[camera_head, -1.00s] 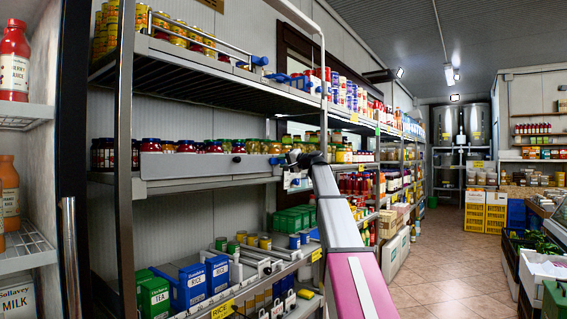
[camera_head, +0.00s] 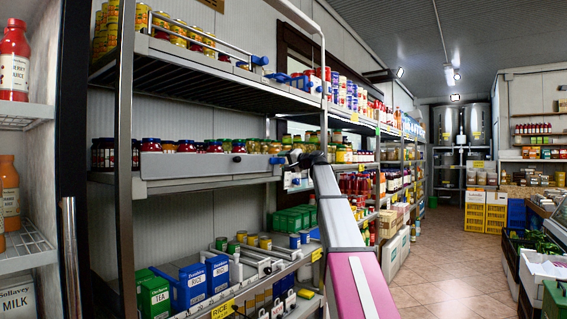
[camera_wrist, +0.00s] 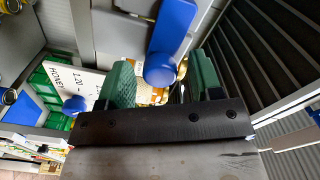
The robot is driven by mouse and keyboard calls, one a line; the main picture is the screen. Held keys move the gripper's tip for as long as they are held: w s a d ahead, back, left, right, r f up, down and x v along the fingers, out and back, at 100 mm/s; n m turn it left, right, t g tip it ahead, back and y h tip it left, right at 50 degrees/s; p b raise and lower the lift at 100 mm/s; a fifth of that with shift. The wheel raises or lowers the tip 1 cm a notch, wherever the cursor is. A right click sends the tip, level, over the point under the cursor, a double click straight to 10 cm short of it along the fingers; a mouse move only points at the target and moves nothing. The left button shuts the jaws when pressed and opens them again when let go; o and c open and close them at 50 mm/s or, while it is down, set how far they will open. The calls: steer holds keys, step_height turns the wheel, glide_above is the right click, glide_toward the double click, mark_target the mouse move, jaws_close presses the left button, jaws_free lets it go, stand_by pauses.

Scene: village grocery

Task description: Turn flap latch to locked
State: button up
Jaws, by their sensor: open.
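In the wrist view, a blue lever plate (camera_wrist: 176,22) with a round blue knob (camera_wrist: 160,69) looks like the flap latch. My gripper (camera_wrist: 161,62) is open, its two green fingers on either side of the knob. I cannot tell whether either finger touches it. In the head view my gripper (camera_head: 301,160) is small and partly hidden by my arm, at the right end of the middle shelf. The latch's locked position cannot be read.
A white honey price card (camera_wrist: 88,88) and green crates (camera_wrist: 50,85) lie beyond my left finger. Jars (camera_head: 205,146) stand behind the flap. The upper shelf (camera_head: 200,73) overhangs, and a steel post (camera_head: 323,90) rises beside my arm. The aisle floor (camera_head: 440,245) is clear.

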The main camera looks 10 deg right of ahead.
steer(key=v, duration=1)
steer(key=shift+d, duration=0.15)
steer(key=shift+s, duration=0.1)
steer(key=s+a+f+g+h, duration=0.2)
steer(key=s+a+f, duration=0.1)
steer(key=f, duration=1.2)
steer(key=s+a+f+g+h, duration=0.2)
steer(key=s+f, duration=0.1)
steer(key=f, duration=1.2)
steer(key=s+a+f+g+h, duration=0.2)
steer(key=s+a+f, duration=0.1)
steer(key=f, duration=1.2)
steer(key=s+f+n+g+h, duration=0.3)
steer(key=s+f+g+h, duration=0.3)
steer(key=s+f, duration=2.1)
steer(key=shift+s+a+f+n+g+h, duration=0.3)
steer(key=shift+s+a+f+g, duration=0.15)
steer(key=shift+f, duration=0.3)
steer(key=shift+d, duration=0.1)
